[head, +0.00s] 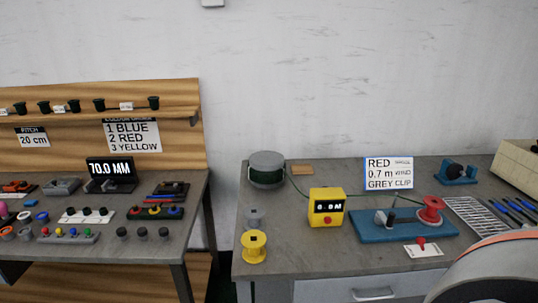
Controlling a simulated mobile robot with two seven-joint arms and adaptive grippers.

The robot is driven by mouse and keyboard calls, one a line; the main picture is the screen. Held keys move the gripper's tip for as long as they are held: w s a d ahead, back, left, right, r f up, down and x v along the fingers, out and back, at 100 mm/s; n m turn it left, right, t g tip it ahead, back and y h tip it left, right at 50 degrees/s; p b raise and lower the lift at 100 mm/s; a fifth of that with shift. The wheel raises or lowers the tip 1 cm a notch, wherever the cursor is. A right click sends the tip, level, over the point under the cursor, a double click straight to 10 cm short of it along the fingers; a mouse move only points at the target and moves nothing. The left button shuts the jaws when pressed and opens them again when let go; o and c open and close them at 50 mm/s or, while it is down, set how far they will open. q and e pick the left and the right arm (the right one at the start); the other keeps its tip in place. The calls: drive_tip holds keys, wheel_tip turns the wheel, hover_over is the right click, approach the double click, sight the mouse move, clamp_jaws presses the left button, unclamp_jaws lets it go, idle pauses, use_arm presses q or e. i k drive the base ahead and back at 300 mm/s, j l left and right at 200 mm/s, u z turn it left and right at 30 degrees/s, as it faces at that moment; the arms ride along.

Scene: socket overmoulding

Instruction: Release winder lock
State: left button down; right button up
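The winder stands on the right bench as a blue base (378,229) with a grey crank-like part (385,218) in its middle and a red spool (430,210) at its right end. In front of it lies a small white plate with a red knob (421,242). I cannot tell which part is the lock, or its state. A yellow meter box (326,206) reading about 0.0 M stands left of the winder. A dark green cable drum (266,169) is at the back left, with a green line running toward the meter. Neither gripper is in view.
A sign (388,173) reads RED, 0.7 m, GREY CLIP. A yellow spool (254,247) stands at the front left of the right bench (297,256). A wire rack (474,216) is right of the winder. The left bench (93,254) holds many small parts, with a gap between benches.

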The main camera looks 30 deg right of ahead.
sight(420, 240)
drive_tip(key=z, duration=2.2)
